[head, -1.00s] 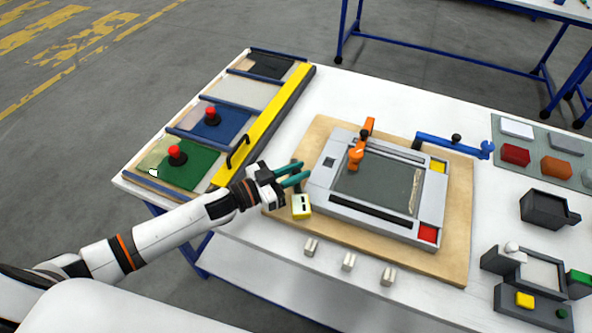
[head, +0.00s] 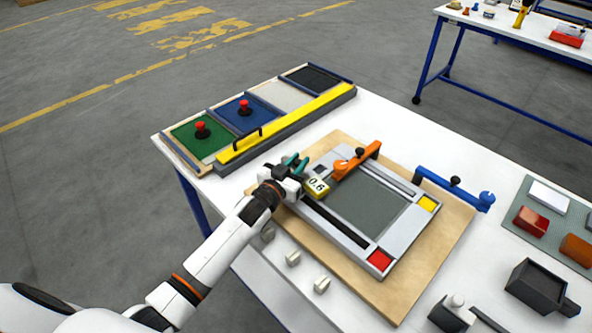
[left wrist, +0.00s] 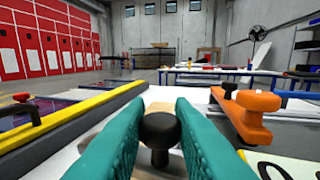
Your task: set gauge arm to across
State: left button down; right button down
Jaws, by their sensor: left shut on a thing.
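My left gripper (head: 294,162) is at the left end of the grey tray (head: 405,236). Its teal fingers are shut on a black knob (left wrist: 160,130), which stands upright between them in the left wrist view. I cannot tell what the knob belongs to; its lower part is hidden. A yellow block marked 0.6 (head: 317,187) sits just right of the gripper. An orange arm (head: 346,166) with its own black knob lies over the tray's upper left edge, and also shows at the right of the wrist view (left wrist: 252,115). My right gripper is not in view.
A blue arm (head: 440,181) lies beyond the tray's right end. A yellow bar (head: 300,120) and panels with red knobs stand at the back left. Small pale blocks (head: 293,258) line the front. A dark box (head: 540,287) and coloured blocks are at the right.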

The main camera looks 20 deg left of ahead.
pick_arm(q)
jog(key=shift+w+d+r+n+y, duration=0.15)
jog(key=shift+w+n+y, duration=0.1)
jog(key=shift+n+y, duration=0.4)
jog(key=shift+w+y, duration=0.15)
jog(key=shift+y, duration=0.4)
jog(key=shift+r+n+t, duration=0.1)
jog(key=shift+n+t, duration=0.15)
jog(key=shift+t, duration=0.05)
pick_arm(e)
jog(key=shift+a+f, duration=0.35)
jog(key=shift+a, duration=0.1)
pick_arm(q)
jog(key=shift+r+y+b, duration=0.15)
jog(key=shift+y+b, duration=0.15)
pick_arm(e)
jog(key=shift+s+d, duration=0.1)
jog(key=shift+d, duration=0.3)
pick_arm(q)
jog(key=c, duration=1.6)
grip_release()
jog(key=shift+o, duration=1.4)
jog(key=shift+w, duration=0.1)
jog(key=shift+w+f, duration=0.1)
jog(key=shift+f, duration=0.2)
jog(key=s+b, duration=0.1)
jog(key=s, duration=1.1)
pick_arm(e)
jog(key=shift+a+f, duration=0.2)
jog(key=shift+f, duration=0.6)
